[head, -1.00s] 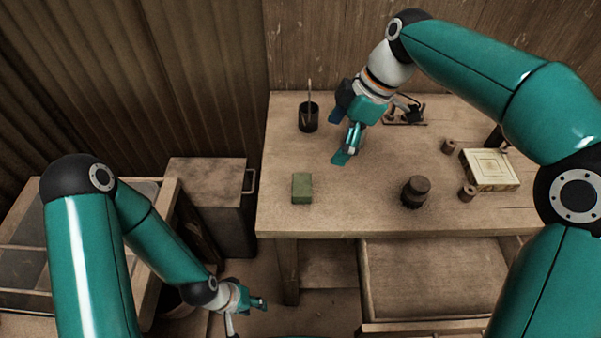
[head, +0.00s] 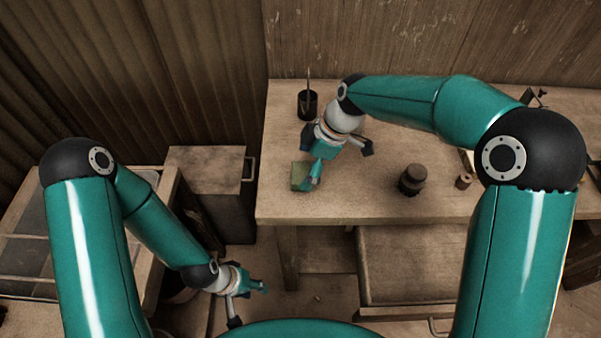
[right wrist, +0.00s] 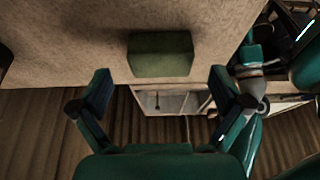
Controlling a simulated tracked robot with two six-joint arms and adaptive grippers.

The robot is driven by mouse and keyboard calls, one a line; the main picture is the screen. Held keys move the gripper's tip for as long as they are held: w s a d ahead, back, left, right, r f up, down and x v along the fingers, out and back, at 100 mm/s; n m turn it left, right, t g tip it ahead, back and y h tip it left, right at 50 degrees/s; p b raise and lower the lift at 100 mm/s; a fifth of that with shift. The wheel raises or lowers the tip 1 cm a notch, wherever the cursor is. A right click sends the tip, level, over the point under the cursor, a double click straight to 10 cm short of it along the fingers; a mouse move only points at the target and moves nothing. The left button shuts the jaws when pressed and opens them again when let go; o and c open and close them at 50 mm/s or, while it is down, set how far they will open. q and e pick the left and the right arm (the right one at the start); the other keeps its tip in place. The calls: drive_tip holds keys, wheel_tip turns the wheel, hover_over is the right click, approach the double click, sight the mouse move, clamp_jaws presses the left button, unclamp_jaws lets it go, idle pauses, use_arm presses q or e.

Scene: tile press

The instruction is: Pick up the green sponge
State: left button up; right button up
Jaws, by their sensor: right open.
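The green sponge (head: 298,177) is a block lying near the left end of the workbench (head: 380,205). In the head view my right gripper (head: 340,167) is just above and to the right of it, and one teal finger partly covers it. In the right wrist view the sponge (right wrist: 162,53) appears whole, beyond the fingertips and roughly centred between the spread fingers of my right gripper (right wrist: 160,88). The right gripper is open and empty. My left gripper (head: 249,305) is low beside the bench, at the left, with its fingers apart and nothing between them.
A black cup (head: 308,105) holding a thin stick stands behind the sponge. A dark round weight (head: 412,180) stands to the right, with a small brown cylinder (head: 463,182) farther right. A wooden cabinet (head: 208,172) stands left of the bench. An open drawer (head: 410,265) juts out below.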

sight(301, 172)
drive_tip(key=shift+x, duration=1.5)
drive_tip(key=shift+r, duration=0.1)
drive_tip(key=c, duration=1.1)
drive_tip(key=shift+r, duration=0.1)
wheel_tip(301, 172, up, 20)
drive_tip(key=shift+f, duration=0.1)
